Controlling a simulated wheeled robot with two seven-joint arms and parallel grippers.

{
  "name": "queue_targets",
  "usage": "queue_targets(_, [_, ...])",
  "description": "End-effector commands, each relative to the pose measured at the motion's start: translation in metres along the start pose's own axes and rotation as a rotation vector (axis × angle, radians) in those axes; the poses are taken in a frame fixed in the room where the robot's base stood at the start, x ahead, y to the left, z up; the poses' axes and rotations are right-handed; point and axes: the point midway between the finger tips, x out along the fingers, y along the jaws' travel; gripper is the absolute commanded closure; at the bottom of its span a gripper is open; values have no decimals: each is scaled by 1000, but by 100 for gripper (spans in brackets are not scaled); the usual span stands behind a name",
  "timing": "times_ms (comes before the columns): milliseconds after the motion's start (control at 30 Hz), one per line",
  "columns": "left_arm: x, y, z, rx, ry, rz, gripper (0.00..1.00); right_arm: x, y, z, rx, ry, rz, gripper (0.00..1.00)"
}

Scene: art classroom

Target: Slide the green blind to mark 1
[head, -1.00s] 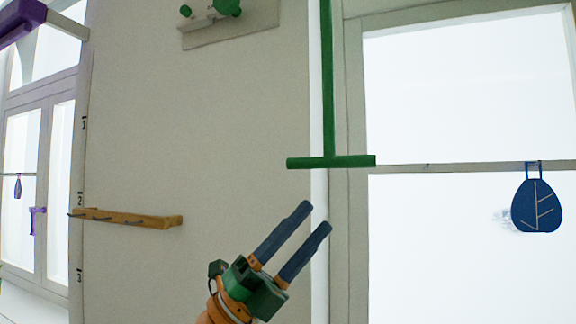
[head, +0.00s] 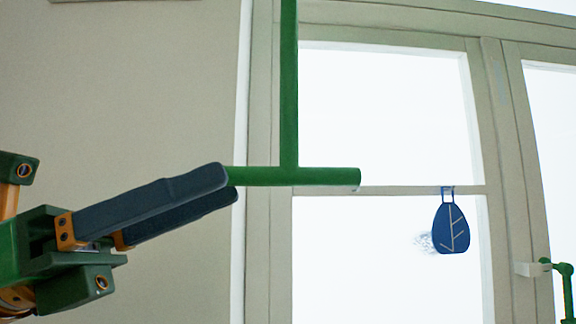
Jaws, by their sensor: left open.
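A green T-shaped pull hangs in front of the window frame, with a vertical rod (head: 289,90) and a horizontal bar (head: 320,176) at its lower end. The rod runs up out of the picture; the blind's sheet and mark 1 are not in view. My left gripper (head: 232,187) comes in from the left, open and empty. Its fingertips are at the bar's left end in the picture, and the upper finger overlaps or borders that end. I cannot tell whether they touch. My right gripper is not in view.
A window (head: 385,115) with pale frames fills the right side. A dark blue leaf-patterned ornament (head: 452,228) hangs from its crossbar. A green window handle (head: 567,290) is at the right edge. Plain wall (head: 130,100) lies behind my left gripper.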

Motion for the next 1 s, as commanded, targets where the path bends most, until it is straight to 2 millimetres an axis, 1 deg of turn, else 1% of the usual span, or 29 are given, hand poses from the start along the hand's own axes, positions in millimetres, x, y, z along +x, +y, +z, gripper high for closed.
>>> queue_targets(67, [4, -2, 2, 17, 16, 7, 50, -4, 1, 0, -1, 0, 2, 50])
queue_targets(300, [52, -4, 5, 17, 20, 6, 50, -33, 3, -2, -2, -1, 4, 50])
queue_targets(400, [66, -2, 3, 17, 18, 7, 50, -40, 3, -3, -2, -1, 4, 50])
queue_targets(500, [71, -2, 0, 17, 18, 7, 50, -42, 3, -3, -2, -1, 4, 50])
queue_targets(700, [71, -1, -1, 17, 16, 8, 50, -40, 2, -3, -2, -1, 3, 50])
queue_targets(733, [71, -1, -1, 17, 16, 8, 56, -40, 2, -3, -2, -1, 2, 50])
queue_targets(767, [71, -1, -1, 17, 16, 8, 64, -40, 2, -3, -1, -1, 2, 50])
queue_targets(800, [71, -1, -1, 17, 16, 8, 75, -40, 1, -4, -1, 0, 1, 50])
queue_targets(900, [71, -1, -1, 16, 16, 8, 100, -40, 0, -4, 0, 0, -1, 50])
queue_targets(1000, [71, -1, -1, 16, 16, 8, 100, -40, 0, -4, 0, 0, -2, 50])
